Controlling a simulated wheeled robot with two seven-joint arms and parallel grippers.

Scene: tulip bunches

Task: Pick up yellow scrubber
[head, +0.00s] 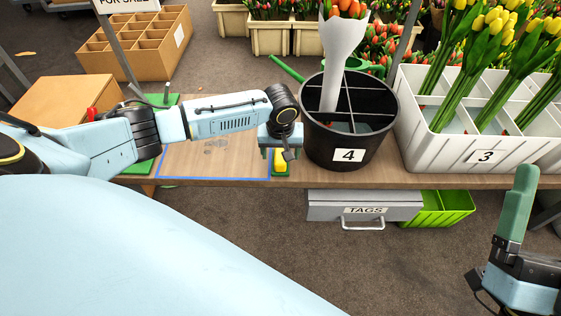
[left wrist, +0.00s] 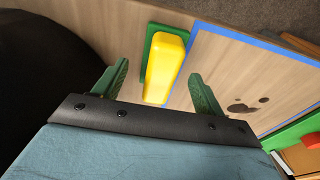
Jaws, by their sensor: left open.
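The yellow scrubber (head: 281,164) lies on a green pad (head: 280,173) near the front edge of the wooden table, left of the black bucket. In the left wrist view the scrubber (left wrist: 164,66) is a yellow block with the green pad (left wrist: 150,42) showing along its side. My left gripper (head: 279,154) is over the scrubber and partly hides it in the head view. Its green fingers (left wrist: 158,70) are spread, one on each side of the scrubber, with gaps visible. My right gripper (head: 517,215) is at the lower right, away from the table; only one green finger shows clearly.
The black bucket (head: 325,146) marked 4 stands close to the right of my left gripper. A white crate (head: 430,155) of yellow tulips stands farther right. A blue-edged area (head: 215,165) with dark smudges lies left of the scrubber. A grey TAGS drawer (head: 330,207) is below the table.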

